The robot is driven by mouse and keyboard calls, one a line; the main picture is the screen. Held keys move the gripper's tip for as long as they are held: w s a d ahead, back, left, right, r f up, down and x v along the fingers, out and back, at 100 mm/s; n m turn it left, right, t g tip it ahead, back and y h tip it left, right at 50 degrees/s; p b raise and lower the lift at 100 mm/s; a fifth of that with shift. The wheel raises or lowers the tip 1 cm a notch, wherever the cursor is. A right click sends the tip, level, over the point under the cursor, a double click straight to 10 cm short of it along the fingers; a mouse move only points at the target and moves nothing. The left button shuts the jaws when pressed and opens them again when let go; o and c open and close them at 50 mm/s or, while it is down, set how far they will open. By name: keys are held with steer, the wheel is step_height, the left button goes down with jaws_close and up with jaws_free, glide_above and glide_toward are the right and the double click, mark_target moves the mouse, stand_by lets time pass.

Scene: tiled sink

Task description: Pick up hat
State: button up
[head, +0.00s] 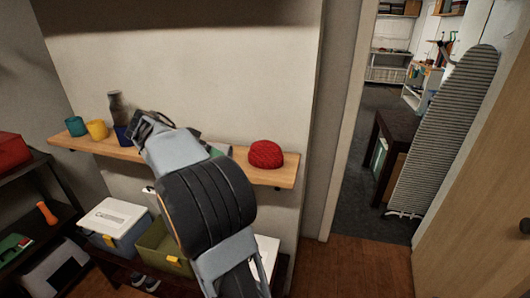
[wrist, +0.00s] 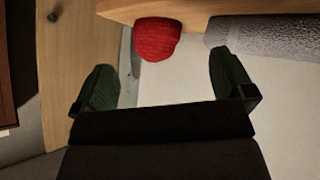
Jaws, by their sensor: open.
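The hat (head: 265,154) is a red, ribbed, rounded knit hat resting on the right part of the wooden wall shelf (head: 274,176). In the wrist view the hat (wrist: 157,39) shows near the top, beyond and between my two fingertips, not touching either. My gripper (wrist: 164,78) has its dark green fingers spread wide with nothing between them. In the head view my arm crosses the middle of the shelf, left of the hat, and my fingers are hard to make out.
A teal cup (head: 76,126), a yellow cup (head: 97,130) and a dark vase (head: 117,108) stand on the shelf's left part. Storage boxes (head: 113,222) sit below. A doorway with an ironing board (head: 447,130) is at right. My arm hides some shelf items.

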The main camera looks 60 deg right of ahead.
steer(key=d+r+m+g+h, duration=0.1)
steer(key=d+r+m+g, duration=0.2)
steer(key=d+m, duration=0.3)
steer(key=p, duration=0.2)
glide_toward(259, 144)
steer(key=shift+m, duration=0.3)
steer(key=x, duration=0.4)
steer(key=shift+s+d+f, duration=0.15)
steer(key=shift+d+f, duration=0.05)
steer(key=shift+f, duration=0.15)
steer(key=shift+p+x, duration=0.75)
steer(key=shift+x, duration=1.6)
steer(key=shift+s+d+f, duration=0.25)
steer(key=shift+s+d, duration=0.15)
steer(key=shift+d, duration=0.15)
steer(key=c, duration=0.9)
